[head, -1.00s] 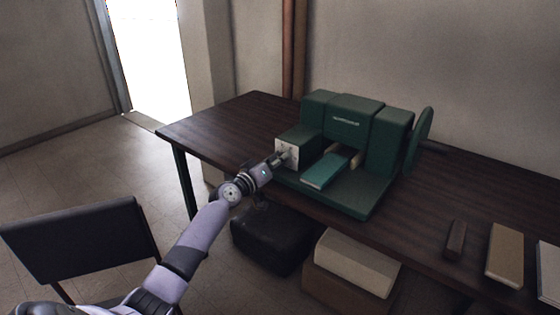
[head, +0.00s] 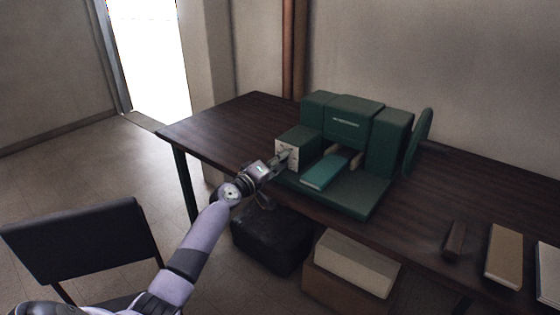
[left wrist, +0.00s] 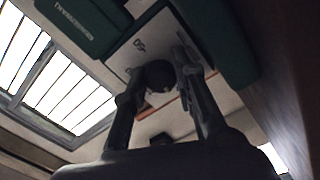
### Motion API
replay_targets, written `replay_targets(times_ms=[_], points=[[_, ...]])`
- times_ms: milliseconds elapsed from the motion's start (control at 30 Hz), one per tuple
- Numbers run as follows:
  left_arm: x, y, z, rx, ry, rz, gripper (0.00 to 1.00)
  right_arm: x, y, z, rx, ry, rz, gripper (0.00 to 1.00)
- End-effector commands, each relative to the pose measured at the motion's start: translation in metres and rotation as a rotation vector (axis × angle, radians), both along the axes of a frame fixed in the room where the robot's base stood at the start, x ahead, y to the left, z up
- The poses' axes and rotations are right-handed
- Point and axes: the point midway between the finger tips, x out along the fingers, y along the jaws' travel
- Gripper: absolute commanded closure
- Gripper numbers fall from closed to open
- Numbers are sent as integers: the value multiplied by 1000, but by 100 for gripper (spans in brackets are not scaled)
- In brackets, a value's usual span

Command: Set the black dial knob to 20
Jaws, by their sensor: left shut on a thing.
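A green machine (head: 345,125) stands on the dark wooden table. A pale dial plate (head: 284,146) is on its left front end. The plate also shows in the left wrist view (left wrist: 125,58), with a small printed number that I cannot read surely. The black dial knob (left wrist: 160,76) sits on the plate, between the fingers of my left gripper (left wrist: 162,80). In the head view my left gripper (head: 280,159) reaches the plate and hides the knob. It is shut on the knob. The knob's pointer and setting cannot be made out. My right gripper is not in view.
A teal book-like block (head: 325,172) lies on the machine's base beside the gripper. A handwheel (head: 418,140) is on the machine's right. A dark chair (head: 85,240) stands at the left. A black box (head: 270,240) and a pale box (head: 350,262) are below the table edge.

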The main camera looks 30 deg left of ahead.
Motion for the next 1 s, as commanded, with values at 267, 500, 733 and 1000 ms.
replay_targets(times_ms=[267,500,733,1000], points=[[0,1,-1,-2,1,1,71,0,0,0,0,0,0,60],[0,0,-1,-1,1,0,55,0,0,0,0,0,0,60],[0,0,0,0,0,0,54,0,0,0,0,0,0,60],[-16,1,-1,3,1,0,54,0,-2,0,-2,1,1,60]])
